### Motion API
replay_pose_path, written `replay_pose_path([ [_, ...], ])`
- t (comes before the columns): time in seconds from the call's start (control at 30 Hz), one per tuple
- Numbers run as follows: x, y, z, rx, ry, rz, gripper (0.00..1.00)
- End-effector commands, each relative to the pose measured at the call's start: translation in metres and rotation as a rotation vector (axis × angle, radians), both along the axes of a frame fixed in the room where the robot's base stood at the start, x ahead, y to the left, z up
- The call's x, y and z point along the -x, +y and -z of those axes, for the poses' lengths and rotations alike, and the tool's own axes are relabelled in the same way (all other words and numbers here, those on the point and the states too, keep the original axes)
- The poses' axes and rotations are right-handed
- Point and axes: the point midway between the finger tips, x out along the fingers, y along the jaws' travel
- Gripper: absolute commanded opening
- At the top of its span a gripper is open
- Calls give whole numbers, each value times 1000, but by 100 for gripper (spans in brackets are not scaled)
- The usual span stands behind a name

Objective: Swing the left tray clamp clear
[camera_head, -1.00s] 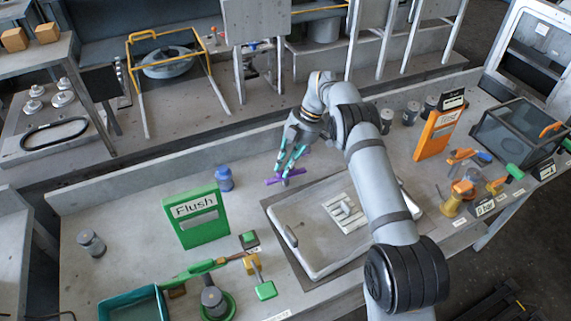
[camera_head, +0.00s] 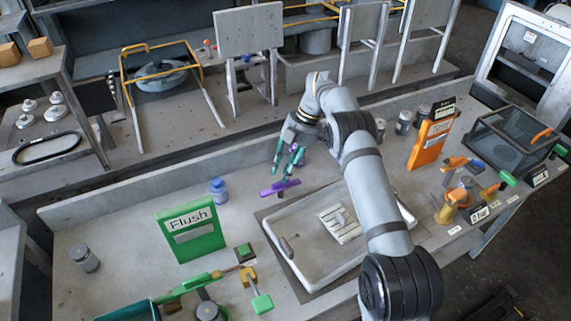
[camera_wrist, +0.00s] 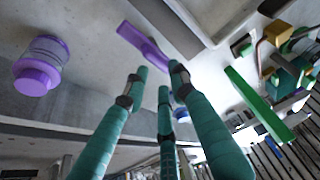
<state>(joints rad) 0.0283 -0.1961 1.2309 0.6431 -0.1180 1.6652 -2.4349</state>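A purple bar-shaped handle (camera_head: 279,187) lies at the back left corner of the grey tray (camera_head: 319,281). It looks like the left clamp's handle, but its pivot is hard to make out. In the wrist view the purple bar (camera_wrist: 140,42) runs diagonally just beyond my fingertips. My gripper (camera_head: 287,170) has teal fingers and hangs just above and behind the bar. In the wrist view my gripper (camera_wrist: 158,70) shows its fingers apart, with the bar's near end between and beyond the tips. I cannot tell whether a finger touches it. A small grey piece (camera_head: 288,248) sits on the tray's left rim.
A blue jar (camera_head: 218,190) stands left of the purple bar. The green Flush box (camera_head: 190,233) stands left of the tray, the orange box (camera_head: 430,143) at the back right. Green-handled fittings (camera_head: 246,275) lie front left. Bench space between jar and tray is clear.

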Motion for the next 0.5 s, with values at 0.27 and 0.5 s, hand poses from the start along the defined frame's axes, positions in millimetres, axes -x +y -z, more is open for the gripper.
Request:
replay_pose_path([
  [0.27, -6, -12, -34, 1, -1, -1, 26],
  [0.5, -7, -15, -40, 1, 0, 0, 26],
])
